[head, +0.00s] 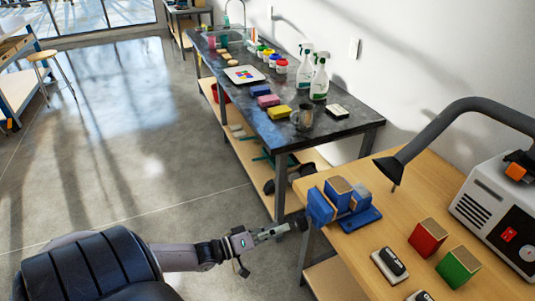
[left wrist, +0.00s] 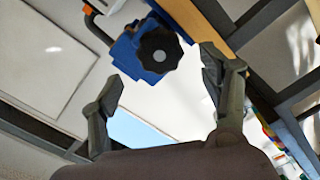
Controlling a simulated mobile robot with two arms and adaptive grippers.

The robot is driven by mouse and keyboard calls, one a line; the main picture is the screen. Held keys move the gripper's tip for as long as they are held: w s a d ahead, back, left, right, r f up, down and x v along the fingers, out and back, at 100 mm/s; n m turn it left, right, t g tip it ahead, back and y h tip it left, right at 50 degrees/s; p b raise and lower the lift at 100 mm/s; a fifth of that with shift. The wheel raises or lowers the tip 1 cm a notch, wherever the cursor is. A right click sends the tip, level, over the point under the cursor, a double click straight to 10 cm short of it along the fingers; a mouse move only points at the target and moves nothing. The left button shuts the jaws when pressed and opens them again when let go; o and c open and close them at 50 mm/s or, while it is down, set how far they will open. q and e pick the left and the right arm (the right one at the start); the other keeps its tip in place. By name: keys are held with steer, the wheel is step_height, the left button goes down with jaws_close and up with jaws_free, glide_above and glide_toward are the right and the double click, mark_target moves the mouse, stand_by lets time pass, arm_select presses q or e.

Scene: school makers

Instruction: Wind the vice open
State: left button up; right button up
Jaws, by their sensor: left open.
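A blue vice (head: 358,219) sits at the left edge of the wooden table. A blue block with a brown top (head: 339,188) stands between its jaws; I cannot tell how tightly it is held. The vice's dark round knob (head: 303,222) faces my left gripper (head: 285,231). In the left wrist view the black lobed knob (left wrist: 160,50) shows in front of the blue vice body (left wrist: 126,52). My left gripper (left wrist: 160,92) is open and empty there, with its fingers apart and the knob beyond the tips. My right gripper is not in view.
A dark bench (head: 340,125) with bottles and sponges stands behind.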

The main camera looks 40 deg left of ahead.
arm_select(q)
steer(key=v, duration=0.3)
steer(key=shift+s+a, duration=0.1)
steer(key=shift+s, duration=0.2)
stand_by(0.3)
